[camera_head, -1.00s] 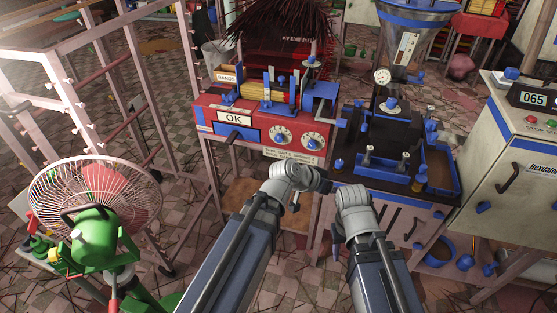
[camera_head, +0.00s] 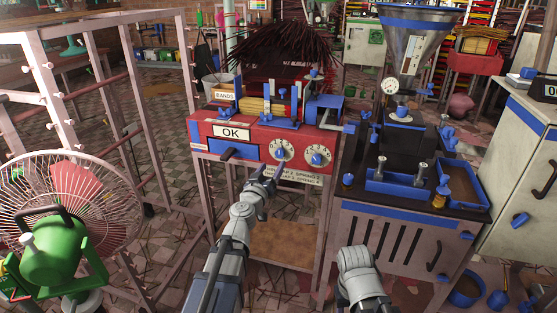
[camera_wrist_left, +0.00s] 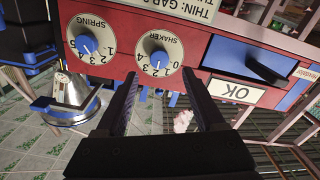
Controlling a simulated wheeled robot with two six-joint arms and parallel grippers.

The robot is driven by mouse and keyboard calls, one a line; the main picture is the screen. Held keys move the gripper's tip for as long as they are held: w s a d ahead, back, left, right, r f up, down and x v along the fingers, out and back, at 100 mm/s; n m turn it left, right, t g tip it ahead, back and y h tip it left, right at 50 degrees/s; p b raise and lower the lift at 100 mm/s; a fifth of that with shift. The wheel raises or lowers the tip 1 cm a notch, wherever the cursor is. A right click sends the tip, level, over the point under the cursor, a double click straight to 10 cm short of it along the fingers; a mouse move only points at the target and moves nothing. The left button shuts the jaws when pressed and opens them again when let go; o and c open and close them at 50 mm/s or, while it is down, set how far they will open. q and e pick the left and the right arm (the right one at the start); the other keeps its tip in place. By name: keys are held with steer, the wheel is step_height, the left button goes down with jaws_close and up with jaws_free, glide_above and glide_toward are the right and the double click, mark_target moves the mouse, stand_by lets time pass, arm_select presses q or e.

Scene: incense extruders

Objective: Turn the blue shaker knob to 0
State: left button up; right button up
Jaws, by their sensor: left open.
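The shaker dial is the left of two white dials on the front of the red machine (camera_head: 215,138). Its blue shaker knob (camera_head: 281,152) also shows in the left wrist view (camera_wrist_left: 159,59), upside down, with the label SHAKER and numbers around it. Which number it points at is hard to read. My left gripper (camera_head: 270,178) is just below and in front of the dial. In the left wrist view its two fingers (camera_wrist_left: 162,84) are spread and empty, apart from the knob, which lies beyond the gap. My right arm shows at the bottom, its gripper not visible.
The blue spring knob (camera_head: 318,158) is close beside the shaker dial. A dark-topped cabinet (camera_head: 410,215) stands to the right. A green fan (camera_head: 55,245) stands at the left.

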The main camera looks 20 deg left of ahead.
mark_target(279, 155)
arm_select(q)
steer(key=w, duration=0.7)
steer(key=shift+w+d, duration=0.15)
steer(key=shift+w, duration=0.2)
steer(key=shift+c, duration=0.3)
jaws_close()
